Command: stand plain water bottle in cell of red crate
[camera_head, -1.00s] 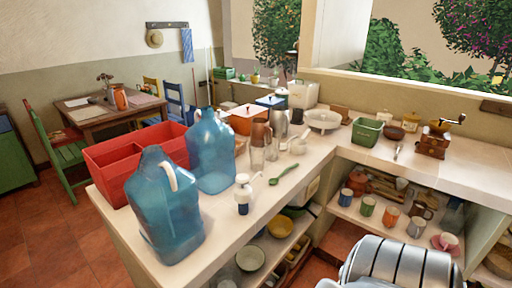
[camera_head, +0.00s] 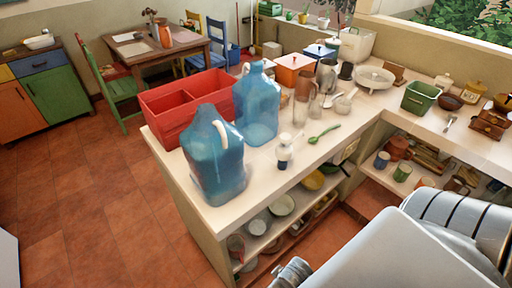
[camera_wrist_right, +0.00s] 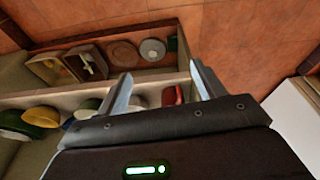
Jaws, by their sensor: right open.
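Two large translucent blue water bottles stand upright on the counter. The front bottle (camera_head: 214,160) has a pale handle; the rear bottle (camera_head: 258,108) stands behind it to the right. I cannot tell which is the plain one. The red crate (camera_head: 172,128) is at the counter's left end, behind the front bottle and left of the rear one. A divider splits it into cells; the visible insides look empty. My right gripper (camera_wrist_right: 160,82) is open and empty in the wrist view, with shelves and floor beyond its fingers. My left gripper is not in view.
Glasses, jars and a green basket (camera_head: 420,97) stand farther back. Bowls (camera_head: 282,205) fill the shelf below. The floor left of the counter (camera_head: 110,215) is clear.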

